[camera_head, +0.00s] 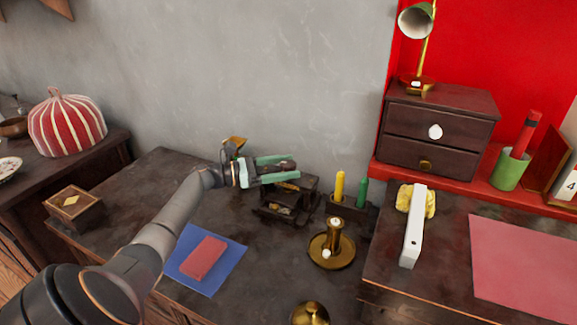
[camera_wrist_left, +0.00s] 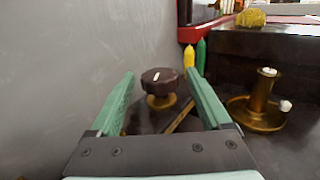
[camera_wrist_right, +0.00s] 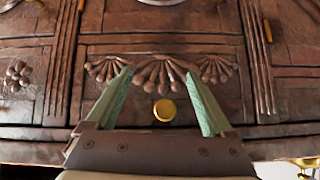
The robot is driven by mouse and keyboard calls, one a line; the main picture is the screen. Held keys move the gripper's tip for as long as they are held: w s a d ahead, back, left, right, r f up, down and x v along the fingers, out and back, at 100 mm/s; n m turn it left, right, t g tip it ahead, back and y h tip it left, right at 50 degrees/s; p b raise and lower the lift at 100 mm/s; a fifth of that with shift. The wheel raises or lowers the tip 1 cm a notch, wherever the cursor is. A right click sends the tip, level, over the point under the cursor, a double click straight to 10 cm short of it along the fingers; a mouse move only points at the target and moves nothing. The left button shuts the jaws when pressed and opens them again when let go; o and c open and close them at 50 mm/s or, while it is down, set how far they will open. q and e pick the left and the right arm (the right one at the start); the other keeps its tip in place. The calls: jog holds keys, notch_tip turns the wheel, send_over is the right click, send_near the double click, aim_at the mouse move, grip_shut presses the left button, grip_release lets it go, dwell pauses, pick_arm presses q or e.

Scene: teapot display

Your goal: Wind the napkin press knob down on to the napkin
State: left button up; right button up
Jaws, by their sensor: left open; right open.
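The napkin press (camera_head: 287,199) is a small dark wooden frame on the dark table in the head view. Its knob (camera_wrist_left: 160,80) is dark brown with a white mark on top and a brass collar below, in the left wrist view. My left gripper (camera_head: 290,170) is open above the press. In the left wrist view the knob lies between the lines of its two green fingers, with gaps on both sides. The napkin cannot be made out clearly inside the press. My right gripper (camera_wrist_right: 158,76) is open and empty before a carved wooden front, outside the head view.
A yellow candle (camera_head: 339,186) and a green candle (camera_head: 362,192) stand right of the press. A brass candlestick (camera_head: 333,250) is in front of them. A red book (camera_head: 203,259) lies on a blue cloth (camera_head: 228,270). The grey wall (camera_head: 250,70) is behind.

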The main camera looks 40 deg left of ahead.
pick_arm(q)
jog(key=v, duration=1.1)
jog(key=shift+s+a+p, duration=0.2)
jog(key=shift+a+p, duration=0.05)
jog(key=shift+p, duration=0.2)
